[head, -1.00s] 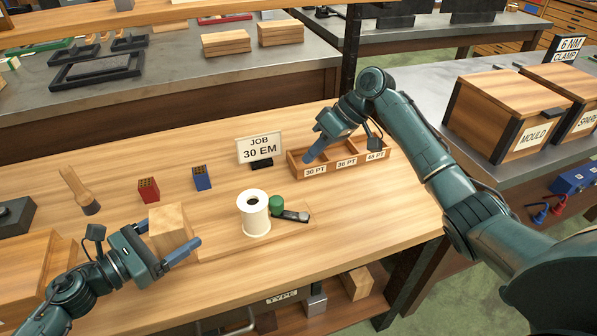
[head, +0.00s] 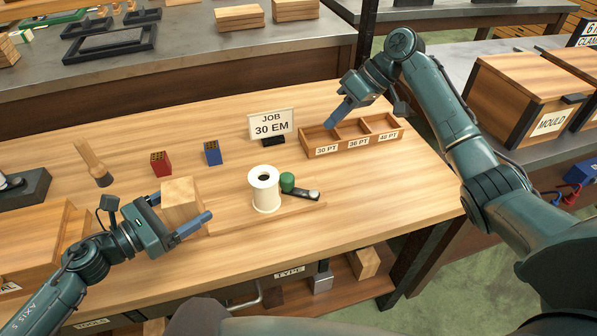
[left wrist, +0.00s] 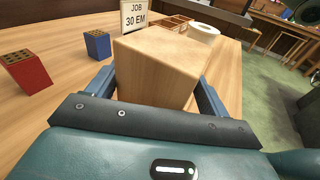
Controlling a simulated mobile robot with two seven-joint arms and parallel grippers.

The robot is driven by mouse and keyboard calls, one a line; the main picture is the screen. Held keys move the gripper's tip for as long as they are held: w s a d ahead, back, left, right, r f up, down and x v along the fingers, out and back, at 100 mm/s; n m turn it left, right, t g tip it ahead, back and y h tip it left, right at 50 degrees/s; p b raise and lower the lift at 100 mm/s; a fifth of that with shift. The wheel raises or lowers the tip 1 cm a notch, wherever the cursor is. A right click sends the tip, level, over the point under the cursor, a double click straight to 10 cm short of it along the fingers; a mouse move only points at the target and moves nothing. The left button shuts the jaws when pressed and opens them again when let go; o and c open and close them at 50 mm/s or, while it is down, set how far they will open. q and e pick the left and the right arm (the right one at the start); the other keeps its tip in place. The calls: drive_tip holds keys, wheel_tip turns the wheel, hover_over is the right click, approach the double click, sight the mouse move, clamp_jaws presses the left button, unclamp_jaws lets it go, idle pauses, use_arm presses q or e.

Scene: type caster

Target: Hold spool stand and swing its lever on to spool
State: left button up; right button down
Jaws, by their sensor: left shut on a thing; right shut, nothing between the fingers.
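The spool stand has a pale wooden block (head: 180,201) at its left end and a thin wooden base (head: 232,218) reaching right. A white spool (head: 265,190) stands upright on it. A dark lever (head: 303,194) lies right of the spool, with a green knob (head: 287,182) beside the spool; the spool's top hole is uncovered. My left gripper (head: 178,214) is shut on the block, its blue fingers on either side. The left wrist view shows the block (left wrist: 160,62) between the fingers. My right gripper (head: 331,125) is shut and empty above the tray's left compartment.
The three-compartment tray (head: 352,146) stands behind the spool, right of the JOB 30 EM sign (head: 272,126). A red block (head: 161,164), a blue block (head: 212,153) and a brush (head: 95,163) stand behind the wooden block. The bench right of the lever is clear.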

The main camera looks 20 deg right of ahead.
use_arm(q)
drive_tip(key=o, duration=1)
drive_tip(key=shift+c, duration=0.2)
